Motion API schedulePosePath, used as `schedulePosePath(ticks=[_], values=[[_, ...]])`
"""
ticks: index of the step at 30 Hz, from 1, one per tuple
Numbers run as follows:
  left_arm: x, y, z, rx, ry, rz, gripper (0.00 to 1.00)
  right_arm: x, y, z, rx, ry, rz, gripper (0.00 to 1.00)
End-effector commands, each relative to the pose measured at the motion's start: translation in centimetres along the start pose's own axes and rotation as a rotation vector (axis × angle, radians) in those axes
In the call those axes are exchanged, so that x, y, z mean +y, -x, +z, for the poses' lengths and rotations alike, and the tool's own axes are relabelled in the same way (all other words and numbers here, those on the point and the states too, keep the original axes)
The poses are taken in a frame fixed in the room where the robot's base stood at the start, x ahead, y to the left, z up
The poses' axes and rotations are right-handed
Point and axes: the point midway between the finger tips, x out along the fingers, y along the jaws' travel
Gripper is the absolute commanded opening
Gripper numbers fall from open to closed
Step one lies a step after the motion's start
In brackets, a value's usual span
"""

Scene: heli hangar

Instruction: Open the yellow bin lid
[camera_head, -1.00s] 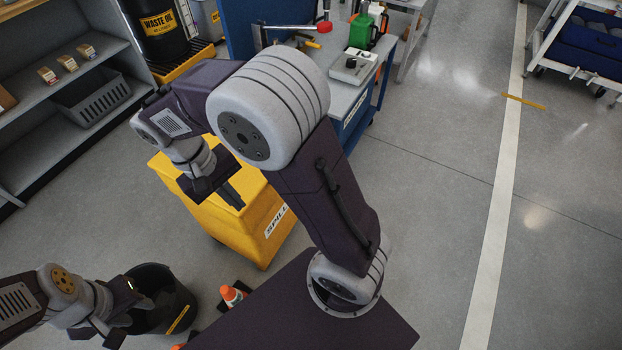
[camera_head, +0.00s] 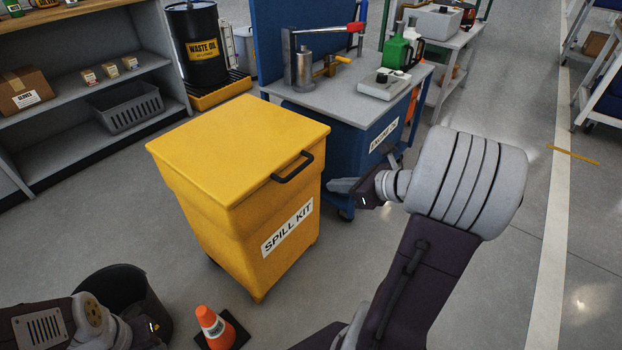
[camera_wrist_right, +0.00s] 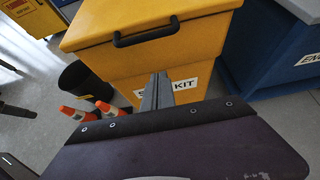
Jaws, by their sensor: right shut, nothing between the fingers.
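The yellow bin (camera_head: 250,240), labelled SPILL KIT, stands upright on the floor left of centre in the head view. Its lid (camera_head: 235,140) lies closed, with a black handle (camera_head: 292,168) on its right-hand edge. My right gripper (camera_head: 342,186) is shut and empty, just right of the bin and apart from the handle. In the right wrist view the shut fingers (camera_wrist_right: 157,92) point at the bin's label, with the handle (camera_wrist_right: 146,33) above them. My left arm shows at the lower left of the head view, but its fingers cannot be made out.
A blue workbench (camera_head: 345,100) with tools on it stands behind and right of the bin. A black bucket (camera_head: 125,290) and an orange cone (camera_head: 213,325) stand in front of the bin. A shelf (camera_head: 75,85) is at the left. Floor at the right is open.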

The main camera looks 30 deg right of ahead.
Motion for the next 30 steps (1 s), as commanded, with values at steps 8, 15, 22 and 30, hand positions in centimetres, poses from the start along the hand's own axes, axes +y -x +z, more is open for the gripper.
schedulePosePath(ticks=[8, 15, 22, 30], values=[[-0.1, -4.4, 0.5, -0.001, 0.000, 0.000, 0.36, 0.2, -6.3, -0.7, 0.000, 0.006, 0.006, 0.00], [-0.1, -5.8, 0.6, -0.001, 0.000, 0.000, 0.36, 0.1, -8.7, 1.4, -0.003, 0.010, 0.000, 0.00], [-0.1, -6.0, 0.7, 0.000, 0.000, 0.000, 0.36, 0.1, -7.9, 3.5, -0.001, 0.004, 0.003, 0.00], [-0.1, -6.0, 0.7, -0.001, 0.000, 0.000, 0.36, 0.1, -7.8, 3.8, 0.000, 0.002, 0.003, 0.00]])
